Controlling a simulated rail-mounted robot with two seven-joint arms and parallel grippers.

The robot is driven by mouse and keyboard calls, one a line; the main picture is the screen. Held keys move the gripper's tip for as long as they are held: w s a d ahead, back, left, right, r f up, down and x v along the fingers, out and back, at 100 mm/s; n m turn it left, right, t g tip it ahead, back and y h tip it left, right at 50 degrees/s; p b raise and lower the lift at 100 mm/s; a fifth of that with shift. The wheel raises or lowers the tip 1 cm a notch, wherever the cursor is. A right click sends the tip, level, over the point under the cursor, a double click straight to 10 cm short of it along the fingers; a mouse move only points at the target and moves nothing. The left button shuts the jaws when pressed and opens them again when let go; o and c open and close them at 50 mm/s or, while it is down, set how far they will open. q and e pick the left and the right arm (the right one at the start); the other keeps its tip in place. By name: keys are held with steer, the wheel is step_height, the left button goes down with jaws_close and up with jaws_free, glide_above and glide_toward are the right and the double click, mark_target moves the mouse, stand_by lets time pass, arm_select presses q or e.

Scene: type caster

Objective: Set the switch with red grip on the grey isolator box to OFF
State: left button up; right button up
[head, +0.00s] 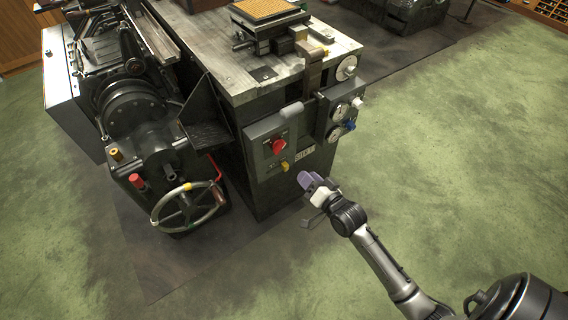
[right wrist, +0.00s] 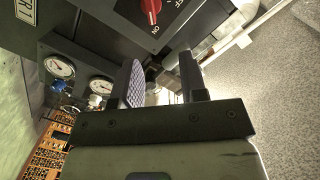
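The grey isolator box (head: 259,133) is on the front of the machine's dark cabinet. Its switch with red grip (head: 279,146) is on the box's face. In the right wrist view the red grip (right wrist: 152,7) is at the top edge, partly cut off, with its pale-marked end by the ON lettering; the OFF lettering is further up and right. My right gripper (head: 306,181) is below and right of the box, apart from it. In the right wrist view its two fingers (right wrist: 162,84) are spread, with nothing held between them. My left gripper is not in view.
Round gauges (head: 340,112) and a blue knob (head: 350,125) are on a panel right of the box. A yellow part (head: 285,166) is under the red grip. A handwheel (head: 188,207) stands out at lower left. The green floor at right is clear.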

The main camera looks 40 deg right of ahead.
mark_target(282, 148)
arm_select(q)
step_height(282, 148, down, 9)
steer(key=b, duration=0.8)
arm_select(e)
steer(key=shift+m+t, duration=0.4)
steer(key=shift+w+d+f, duration=0.35)
steer(key=shift+w+d, duration=0.05)
steer(key=shift+w, duration=2)
steer(key=shift+w+d+f, duration=0.3)
steer(key=shift+w+d, duration=0.1)
steer(key=shift+w, duration=2)
steer(key=shift+w+d+f, duration=0.35)
steer(key=shift+w+d, duration=0.05)
steer(key=shift+w, duration=2)
steer(key=shift+c, duration=0.3)
jaws_close()
